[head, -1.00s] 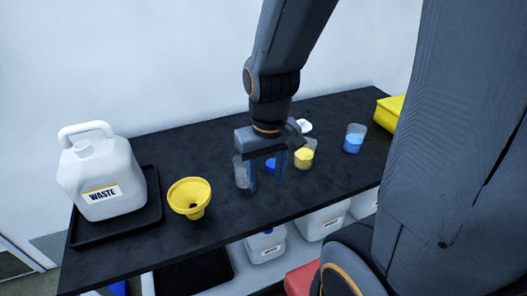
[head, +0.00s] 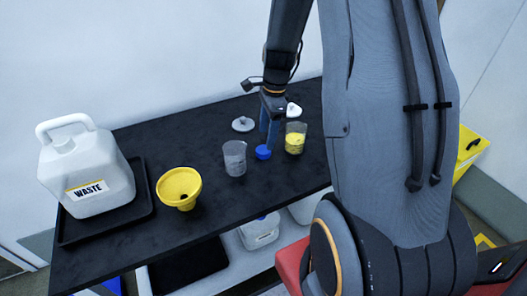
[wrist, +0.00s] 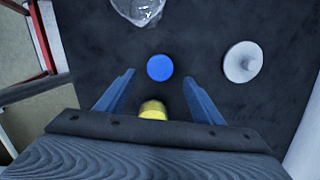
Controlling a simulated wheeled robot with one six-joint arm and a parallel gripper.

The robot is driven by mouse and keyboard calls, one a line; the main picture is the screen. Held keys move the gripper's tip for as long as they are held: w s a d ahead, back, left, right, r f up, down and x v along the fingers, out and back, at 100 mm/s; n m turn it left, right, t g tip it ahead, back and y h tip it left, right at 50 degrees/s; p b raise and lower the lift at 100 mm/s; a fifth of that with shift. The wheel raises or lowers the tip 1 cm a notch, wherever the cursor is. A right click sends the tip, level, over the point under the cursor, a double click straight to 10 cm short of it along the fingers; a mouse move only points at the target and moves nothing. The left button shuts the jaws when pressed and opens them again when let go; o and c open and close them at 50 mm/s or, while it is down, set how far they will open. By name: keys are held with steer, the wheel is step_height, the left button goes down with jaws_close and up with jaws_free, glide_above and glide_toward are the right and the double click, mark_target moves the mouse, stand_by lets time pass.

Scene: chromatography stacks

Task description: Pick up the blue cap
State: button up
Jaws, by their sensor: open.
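The blue cap (head: 263,152) lies on the black bench between a beaker of grey contents and a beaker of yellow contents. In the wrist view the blue cap (wrist: 160,68) lies just beyond the fingertips, about midway between them sideways. My gripper (head: 268,138) points down beside the cap, and it also shows in the wrist view (wrist: 158,80) with its two blue fingers apart and nothing held between them.
The grey beaker (head: 235,158) stands left of the cap and the yellow beaker (head: 295,138) right of it. A grey-white lid (head: 243,124) and a white lid (head: 293,110) lie behind. A yellow funnel (head: 180,188) and a waste jug (head: 85,172) are further left.

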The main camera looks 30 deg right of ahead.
mark_target(264, 150)
steer(key=shift+w+a+f+p, duration=0.15)
steer(key=shift+f+p, duration=0.1)
steer(key=shift+f, duration=0.75)
steer(key=shift+s+a+f+p, duration=0.1)
steer(key=shift+a+f+p, duration=0.15)
steer(key=shift+f, duration=0.8)
steer(key=shift+w+a+f+p, duration=0.1)
steer(key=shift+f+p, duration=0.15)
steer(key=shift+f, duration=0.75)
steer(key=c, duration=1.1)
